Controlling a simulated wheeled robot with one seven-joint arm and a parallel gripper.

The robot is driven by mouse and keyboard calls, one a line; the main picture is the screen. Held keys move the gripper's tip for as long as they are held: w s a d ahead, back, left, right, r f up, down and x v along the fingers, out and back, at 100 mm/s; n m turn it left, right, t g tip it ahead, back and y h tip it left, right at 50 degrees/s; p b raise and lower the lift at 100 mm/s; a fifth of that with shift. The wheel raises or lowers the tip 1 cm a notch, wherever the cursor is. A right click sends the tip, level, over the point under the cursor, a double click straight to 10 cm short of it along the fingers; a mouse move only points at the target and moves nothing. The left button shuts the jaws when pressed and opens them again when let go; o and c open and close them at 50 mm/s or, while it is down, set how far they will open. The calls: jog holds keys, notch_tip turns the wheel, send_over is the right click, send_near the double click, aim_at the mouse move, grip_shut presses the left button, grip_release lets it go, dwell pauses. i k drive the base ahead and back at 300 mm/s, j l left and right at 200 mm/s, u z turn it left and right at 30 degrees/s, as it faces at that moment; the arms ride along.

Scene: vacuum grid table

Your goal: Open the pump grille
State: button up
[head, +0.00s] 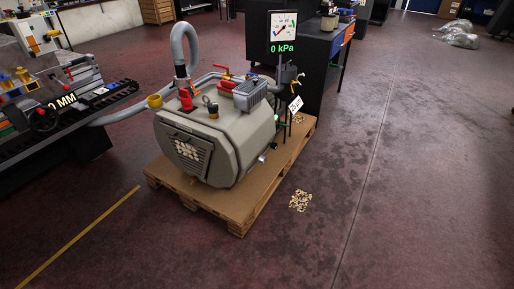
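The pump (222,135) is a large grey-beige housing with hoses and red and yellow fittings on top. It stands on a wooden pallet (236,212) near the middle of the head view. The pump grille (181,163) is a dark slatted panel on the pump's front left face, with pale lumps showing at its upper part. The grille appears shut against the housing. A gauge (284,27) above the pump reads 0 kPa. My gripper is not in view.
A dark machine table (70,105) with a handwheel stands at the left, joined to the pump by a grey hose (121,113). Pale chips (300,201) lie on the floor beside the pallet. A dark cabinet (318,65) stands behind.

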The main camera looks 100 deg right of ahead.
aim_at(167, 130)
jog(key=z, duration=2.8)
jog(key=i+u, duration=0.3)
jog(key=i, duration=0.2)
jog(key=i+u, duration=0.25)
jog(key=i, duration=0.3)
jog(key=i+l+u, duration=0.1)
jog(key=i+u, duration=0.2)
jog(key=i, duration=0.2)
jog(key=i+l+u, duration=0.25)
jog(key=i, duration=0.25)
